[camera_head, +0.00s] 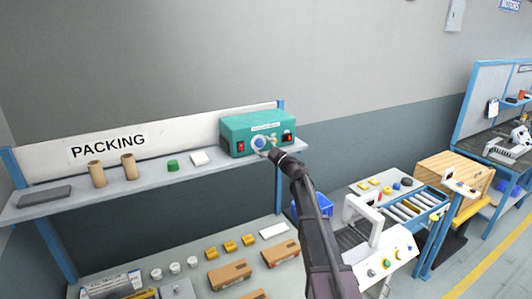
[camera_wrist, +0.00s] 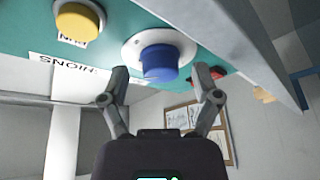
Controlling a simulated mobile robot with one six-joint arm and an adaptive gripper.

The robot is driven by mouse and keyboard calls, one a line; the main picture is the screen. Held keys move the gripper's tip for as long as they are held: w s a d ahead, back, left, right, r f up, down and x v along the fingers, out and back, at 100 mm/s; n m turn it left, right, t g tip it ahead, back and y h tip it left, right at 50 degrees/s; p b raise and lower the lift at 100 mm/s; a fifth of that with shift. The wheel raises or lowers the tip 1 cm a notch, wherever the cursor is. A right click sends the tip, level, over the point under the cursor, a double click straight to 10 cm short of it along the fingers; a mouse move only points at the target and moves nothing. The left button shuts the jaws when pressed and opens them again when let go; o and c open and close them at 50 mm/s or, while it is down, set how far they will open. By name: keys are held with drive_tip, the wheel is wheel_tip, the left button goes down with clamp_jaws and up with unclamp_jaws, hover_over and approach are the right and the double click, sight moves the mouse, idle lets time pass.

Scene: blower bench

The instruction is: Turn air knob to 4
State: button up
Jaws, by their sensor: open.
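The teal blower box (camera_head: 240,123) stands at the right end of the packing shelf. On its front is a blue knob (camera_head: 259,142) on a pale round dial; it is large in the wrist view (camera_wrist: 160,62). A yellow knob (camera_wrist: 78,20) sits beside it, with a partly cut-off label below. I cannot read a scale or tell which knob is for air. My gripper (camera_wrist: 160,75) is open and empty, its fingers on either side of the blue knob and seemingly short of it. In the head view my gripper (camera_head: 268,153) partly covers the box's front.
Boxes and cups stand on the bench below.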

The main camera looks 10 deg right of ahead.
drive_tip(key=m+t+b, duration=0.1)
drive_tip(key=m, duration=0.1)
drive_tip(key=m+t+h+b, duration=0.1)
drive_tip(key=m, duration=0.2)
drive_tip(key=shift+s+a+f, duration=0.1)
drive_tip(key=shift+a+f, duration=0.05)
drive_tip(key=shift+f, duration=0.05)
drive_tip(key=m+t+h, duration=0.1)
drive_tip(key=m+h, duration=0.1)
drive_tip(key=m, duration=0.2)
drive_tip(key=m+t+h, duration=0.1)
drive_tip(key=m+h, duration=0.1)
drive_tip(key=m, duration=0.3)
drive_tip(key=shift+b, duration=0.35)
drive_tip(key=b+v, duration=0.6)
drive_tip(key=v, duration=0.8)
drive_tip(key=s+d+f+m+g+h, duration=0.1)
drive_tip(key=s+f+m+g+h, duration=0.1)
drive_tip(key=f, duration=0.3)
drive_tip(key=s+d+f+m+g+h+b, duration=0.1)
drive_tip(key=s+d+f+m+g+h, duration=0.1)
drive_tip(key=f+h, duration=0.3)
drive_tip(key=s+d+f+m+g+h+b, duration=0.1)
drive_tip(key=s+f+m+g+h, duration=0.1)
drive_tip(key=f, duration=0.4)
drive_tip(key=shift+s+d+f+g+h, duration=0.2)
drive_tip(key=shift+d+f+g+h, duration=0.05)
drive_tip(key=shift+g+h, duration=0.45)
